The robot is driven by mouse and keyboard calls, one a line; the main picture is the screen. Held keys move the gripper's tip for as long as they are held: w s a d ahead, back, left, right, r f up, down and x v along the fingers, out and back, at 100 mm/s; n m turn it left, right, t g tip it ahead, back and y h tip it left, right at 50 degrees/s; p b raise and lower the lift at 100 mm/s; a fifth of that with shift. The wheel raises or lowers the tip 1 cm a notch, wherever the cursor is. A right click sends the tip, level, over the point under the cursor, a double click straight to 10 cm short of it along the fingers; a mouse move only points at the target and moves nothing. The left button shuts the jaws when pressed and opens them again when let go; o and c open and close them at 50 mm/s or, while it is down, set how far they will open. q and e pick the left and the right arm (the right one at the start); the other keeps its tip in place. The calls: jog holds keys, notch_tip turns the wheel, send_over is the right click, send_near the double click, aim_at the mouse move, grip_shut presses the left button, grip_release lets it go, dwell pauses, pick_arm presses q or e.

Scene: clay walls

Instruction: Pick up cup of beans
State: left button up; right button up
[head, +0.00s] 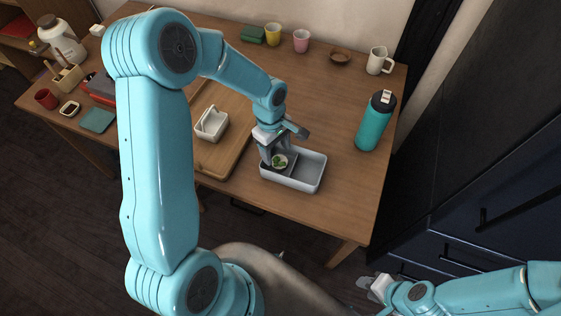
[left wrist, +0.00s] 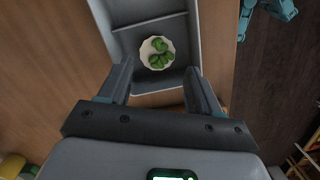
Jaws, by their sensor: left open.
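The cup of beans, a small pale cup with green beans (head: 280,161), sits in the left compartment of a grey divided box (head: 310,172) near the table's front edge. In the left wrist view the cup (left wrist: 157,53) is just beyond the fingertips, between their lines, inside the box (left wrist: 150,13). My left gripper (head: 283,146) is open and empty, pointing down over that compartment; its two fingers (left wrist: 160,80) stand apart with the cup ahead of them. My right gripper (head: 373,287) is low at the bottom right, off the table; its jaw opening is unclear.
A wooden board (head: 226,158) with a white handled container (head: 211,124) lies left of the box. A teal bottle (head: 375,120) stands to the right. Yellow (head: 272,34) and pink (head: 301,41) cups, a brown bowl (head: 339,57) and a white mug (head: 379,61) stand at the back.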

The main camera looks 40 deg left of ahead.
aim_at(279, 161)
pick_arm(q)
jog(key=shift+s+f, duration=0.1)
jog(key=shift+f, duration=0.45)
jog(key=f, duration=0.4)
jog(key=shift+w+d+p, duration=0.25)
jog(key=shift+d+p, duration=0.1)
jog(key=shift+p, duration=0.05)
jog(key=shift+f, duration=0.4)
jog(key=shift+c, duration=0.3)
jog(key=c, duration=0.7)
